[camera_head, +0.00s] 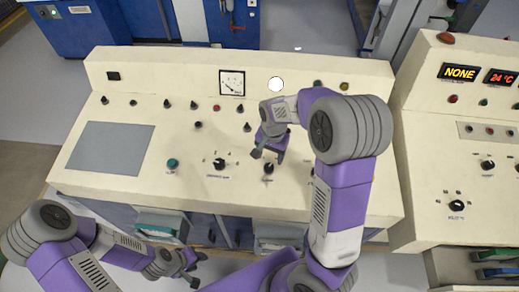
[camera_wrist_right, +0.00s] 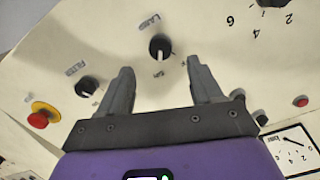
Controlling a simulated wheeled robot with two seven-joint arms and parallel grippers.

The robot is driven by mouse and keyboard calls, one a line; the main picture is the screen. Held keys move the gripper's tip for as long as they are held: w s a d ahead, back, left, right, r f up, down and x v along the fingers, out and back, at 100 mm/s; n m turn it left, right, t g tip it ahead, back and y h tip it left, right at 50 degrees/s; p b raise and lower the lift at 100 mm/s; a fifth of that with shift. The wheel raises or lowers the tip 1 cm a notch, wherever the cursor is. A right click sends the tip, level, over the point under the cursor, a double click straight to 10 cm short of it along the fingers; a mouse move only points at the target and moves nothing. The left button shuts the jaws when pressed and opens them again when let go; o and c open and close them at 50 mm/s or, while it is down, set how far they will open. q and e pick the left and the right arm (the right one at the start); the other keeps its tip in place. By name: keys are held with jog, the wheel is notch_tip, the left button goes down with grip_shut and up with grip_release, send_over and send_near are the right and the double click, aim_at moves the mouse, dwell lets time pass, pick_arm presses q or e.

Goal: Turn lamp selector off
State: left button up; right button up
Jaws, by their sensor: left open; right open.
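The lamp selector (camera_wrist_right: 160,47) is a round black knob on the cream panel, with a "LAMP" label beside it. In the right wrist view its white mark points down, toward a small label that seems to read "On"; another label to its right is partly hidden by a finger. In the head view the selector (camera_head: 268,169) sits just below my right gripper (camera_head: 267,155). My right gripper (camera_wrist_right: 159,68) is open, its fingertips either side of the knob's line but apart from it. My left gripper (camera_head: 193,270) is open and empty, low in front of the console.
A "FILTER" knob (camera_wrist_right: 87,86) and a red button on a yellow base (camera_wrist_right: 42,114) are near the lamp selector. Another knob (camera_head: 219,164) lies to its left in the head view. A second console (camera_head: 425,150) stands at right.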

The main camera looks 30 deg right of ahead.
aim_at(269, 167)
jog(key=shift+w+f, duration=0.2)
jog(key=shift+f, duration=0.05)
jog(key=f, duration=0.3)
jog(key=f+b, duration=0.1)
jog(key=f, duration=0.2)
jog(key=shift+s+a, duration=0.1)
jog(key=shift+s, duration=0.1)
jog(key=shift+f, duration=0.5)
